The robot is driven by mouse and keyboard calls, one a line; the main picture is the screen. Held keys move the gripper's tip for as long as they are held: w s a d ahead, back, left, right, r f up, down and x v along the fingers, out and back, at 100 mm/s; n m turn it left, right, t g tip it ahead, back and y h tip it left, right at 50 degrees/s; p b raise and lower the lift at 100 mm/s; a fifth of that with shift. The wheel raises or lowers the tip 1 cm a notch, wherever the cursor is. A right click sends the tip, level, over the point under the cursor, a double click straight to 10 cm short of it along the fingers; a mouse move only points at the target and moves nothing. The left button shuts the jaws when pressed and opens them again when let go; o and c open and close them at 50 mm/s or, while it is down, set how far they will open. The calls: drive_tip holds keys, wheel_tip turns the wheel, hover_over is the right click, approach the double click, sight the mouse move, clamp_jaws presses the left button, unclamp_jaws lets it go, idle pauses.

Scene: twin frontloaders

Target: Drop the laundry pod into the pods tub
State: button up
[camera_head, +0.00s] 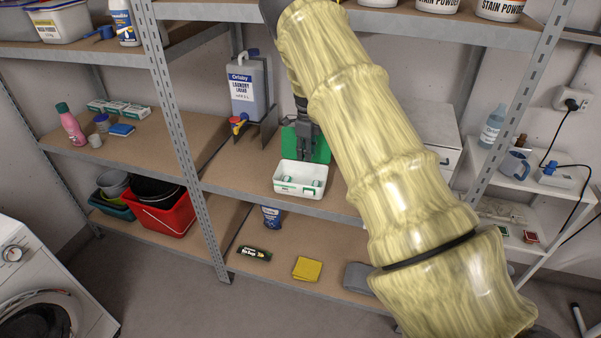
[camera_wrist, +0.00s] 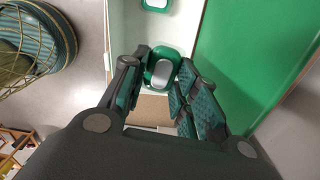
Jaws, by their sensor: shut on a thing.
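The white pods tub (camera_head: 298,190) stands on the middle shelf, open at the top, with small green-and-white pods inside. A green panel (camera_head: 322,152), likely its lid, stands upright behind it. My gripper (camera_head: 304,156) points down just above the tub's back part. In the wrist view my gripper (camera_wrist: 161,68) is shut on a green-rimmed laundry pod (camera_wrist: 160,74) with a pale middle. The tub's white inside (camera_wrist: 130,30) lies below, with another pod (camera_wrist: 155,4) at the top edge. The held pod cannot be made out clearly in the head view.
A grey laundry liquid jug (camera_head: 246,88) stands on the same shelf, left of the green panel. A white box (camera_head: 430,135) stands to the right behind my arm. The upper shelf (camera_head: 235,10) hangs above. The shelf left of the tub is mostly bare.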

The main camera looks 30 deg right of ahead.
drive_tip(key=shift+f, duration=0.6)
drive_tip(key=o, duration=0.9)
drive_tip(key=shift+r, duration=0.2)
drive_tip(key=shift+r, duration=3.6)
